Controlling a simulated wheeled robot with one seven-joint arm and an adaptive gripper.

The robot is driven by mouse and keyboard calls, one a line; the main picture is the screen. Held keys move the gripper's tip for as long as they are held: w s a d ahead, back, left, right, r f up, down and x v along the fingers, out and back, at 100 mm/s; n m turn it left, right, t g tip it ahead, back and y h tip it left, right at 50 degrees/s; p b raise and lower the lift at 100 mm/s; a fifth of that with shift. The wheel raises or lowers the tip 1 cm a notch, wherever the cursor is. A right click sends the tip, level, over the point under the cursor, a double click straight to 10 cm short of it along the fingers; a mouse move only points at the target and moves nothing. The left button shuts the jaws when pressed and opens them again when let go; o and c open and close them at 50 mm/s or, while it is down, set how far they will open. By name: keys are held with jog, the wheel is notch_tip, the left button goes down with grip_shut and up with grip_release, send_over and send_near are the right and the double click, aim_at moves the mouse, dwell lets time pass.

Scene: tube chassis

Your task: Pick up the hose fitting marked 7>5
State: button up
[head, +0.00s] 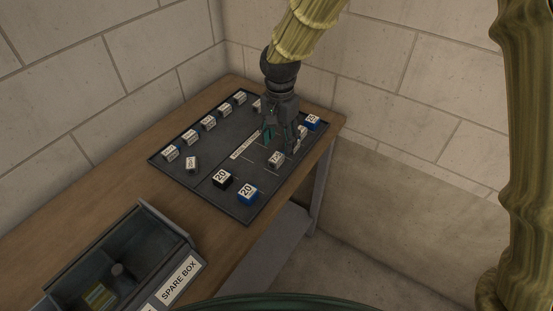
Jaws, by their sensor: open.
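Several small pale labelled fittings stand in a row along the left side of a dark tray (206,181); their markings are too small to read, so I cannot tell which is 7>5. Another pale fitting (192,163) sits apart in front of that row. My gripper (281,142) points down over the right part of the tray, open. A small pale labelled piece (277,158) lies just below its fingertips in the picture; I cannot tell whether they touch. Another pale piece (302,131) shows at the gripper's right. The gripper hides part of the tray behind it.
Another blue block (312,122) sits at the far right. An open spare box (166,225) stands at the near left of the wooden table (140,176). Walls close the back.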

aim_at(277, 157)
jog(key=shift+a+f+p, duration=0.25)
jog(key=shift+f+p, duration=0.2)
jog(key=shift+f, duration=0.85)
jog(key=shift+a+f+p, duration=0.2)
jog(key=shift+f+p, duration=0.2)
jog(key=shift+f, duration=1.45)
jog(key=c, duration=1.1)
